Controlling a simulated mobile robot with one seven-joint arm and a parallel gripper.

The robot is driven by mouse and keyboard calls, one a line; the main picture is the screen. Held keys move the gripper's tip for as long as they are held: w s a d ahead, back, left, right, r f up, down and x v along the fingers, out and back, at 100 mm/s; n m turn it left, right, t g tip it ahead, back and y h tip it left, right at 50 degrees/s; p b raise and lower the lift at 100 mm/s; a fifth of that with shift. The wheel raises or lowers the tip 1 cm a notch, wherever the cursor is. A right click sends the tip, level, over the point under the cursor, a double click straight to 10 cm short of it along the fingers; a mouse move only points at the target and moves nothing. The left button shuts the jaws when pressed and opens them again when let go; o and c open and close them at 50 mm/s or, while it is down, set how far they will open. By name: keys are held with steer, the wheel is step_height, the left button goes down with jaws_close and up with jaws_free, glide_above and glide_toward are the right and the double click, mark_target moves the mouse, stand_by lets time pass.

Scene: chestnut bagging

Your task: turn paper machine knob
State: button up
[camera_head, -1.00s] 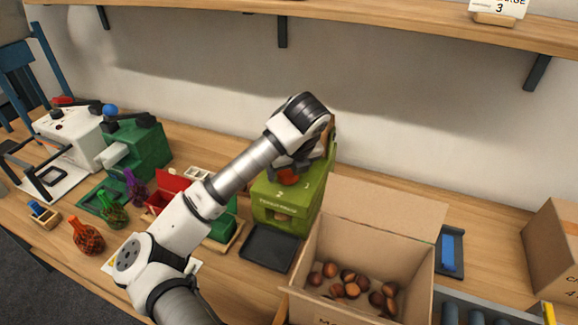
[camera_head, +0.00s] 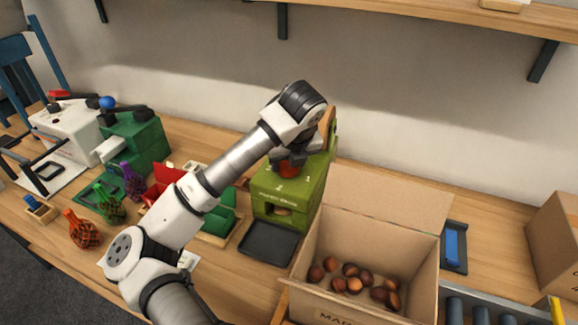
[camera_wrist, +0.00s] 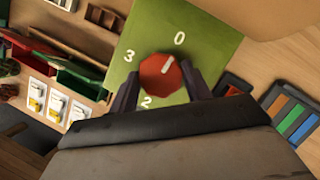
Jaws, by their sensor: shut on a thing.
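The paper machine (camera_head: 284,198) is a green box on the table in the head view, with a dark tray in front of it. Its red knob (camera_wrist: 161,76) shows in the wrist view on the green top face, among the numerals 0, 2 and 3. The knob's white pointer mark is turned close to the 0. My gripper (camera_wrist: 160,88) is shut on the knob, with a dark finger on each side of it. In the head view my arm reaches down over the machine and partly covers the knob (camera_head: 288,170).
A cardboard box (camera_head: 318,262) of chestnuts stands open to the right of the machine. Red and green bins (camera_head: 220,222) and several net bags (camera_head: 82,232) lie to the left. A shelf (camera_head: 440,12) runs along the wall above.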

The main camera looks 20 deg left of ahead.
steer(key=m+b, duration=0.1)
steer(key=b, duration=0.1)
steer(key=m+h+b, duration=0.1)
steer(key=m+b, duration=0.1)
steer(key=b, duration=0.1)
steer(key=shift+a+f+t+b, duration=0.1)
steer(key=shift+f+t+b, duration=0.2)
steer(key=shift+f, duration=0.1)
steer(key=m+h+b, duration=0.1)
steer(key=m+b, duration=0.3)
steer(key=shift+s+a+r+m+h, duration=0.1)
steer(key=shift+r+m+h, duration=0.1)
steer(key=shift+m+h, duration=0.2)
steer(key=m+h+b, duration=0.1)
steer(key=m, duration=0.1)
steer(key=m+b, duration=0.1)
steer(key=m, duration=0.1)
steer(key=shift+a+r+h, duration=0.1)
steer(key=shift+r+h, duration=0.1)
steer(key=shift+h, duration=0.2)
steer(key=m+g+h, duration=0.1)
steer(key=m, duration=0.3)
steer(key=shift+a+m, duration=0.1)
steer(key=shift+m, duration=0.2)
steer(key=o, duration=1)
steer(key=shift+c, duration=0.2)
